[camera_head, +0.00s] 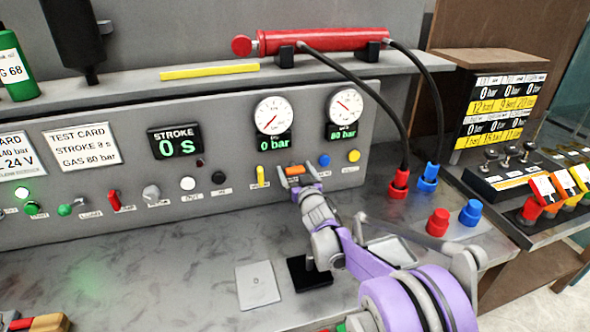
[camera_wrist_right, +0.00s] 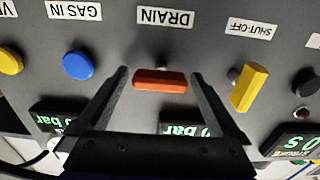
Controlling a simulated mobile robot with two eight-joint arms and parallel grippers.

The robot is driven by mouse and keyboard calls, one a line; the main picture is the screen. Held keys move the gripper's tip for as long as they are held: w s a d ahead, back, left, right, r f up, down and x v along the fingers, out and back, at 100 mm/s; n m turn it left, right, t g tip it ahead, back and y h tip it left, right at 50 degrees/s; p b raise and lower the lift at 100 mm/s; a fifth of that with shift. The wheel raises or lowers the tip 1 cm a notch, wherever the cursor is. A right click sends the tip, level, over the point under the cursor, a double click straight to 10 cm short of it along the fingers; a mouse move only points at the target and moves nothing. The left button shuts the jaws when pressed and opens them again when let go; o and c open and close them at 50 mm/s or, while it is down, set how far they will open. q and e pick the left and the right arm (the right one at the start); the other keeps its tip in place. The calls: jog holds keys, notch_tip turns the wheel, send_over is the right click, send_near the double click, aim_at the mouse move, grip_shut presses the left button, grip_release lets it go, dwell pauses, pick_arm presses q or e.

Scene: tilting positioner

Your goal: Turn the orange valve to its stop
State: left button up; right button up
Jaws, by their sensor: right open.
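The orange valve (camera_head: 295,170) is a small bar handle on the grey panel, below the two gauges. In the right wrist view the orange valve (camera_wrist_right: 160,81) lies crosswise under the DRAIN label. My right gripper (camera_head: 301,184) is at the valve, its arm coming in from the lower right. In the wrist view the right gripper (camera_wrist_right: 157,76) is open, with one finger on each side of the handle's ends. A gap shows at the left finger; contact at the right end is hard to tell. My left gripper does not show.
A yellow shut-off handle (camera_wrist_right: 249,87) stands close beside the right finger. A blue knob (camera_wrist_right: 80,65) is on the other side. Gauges (camera_head: 272,115) sit above the valve, reading 0 and 80 bar below. Hoses (camera_head: 404,110) hang to the right. The bench front (camera_head: 150,280) is mostly clear.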

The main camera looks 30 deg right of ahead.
jog(key=shift+w, duration=0.15)
jog(key=c, duration=1.3)
jog(key=shift+n, duration=0.3)
jog(key=n, duration=0.4)
jog(key=shift+n, duration=0.3)
jog(key=n, duration=0.4)
jog(key=shift+a+n+p, duration=0.1)
jog(key=shift+n+p, duration=0.2)
jog(key=shift+p, duration=0.1)
jog(key=n+p, duration=0.1)
jog(key=n, duration=0.3)
jog(key=shift+f, duration=0.1)
jog(key=shift+f+n+p, duration=0.1)
jog(key=shift+n+p, duration=0.4)
jog(key=shift+n, duration=1.6)
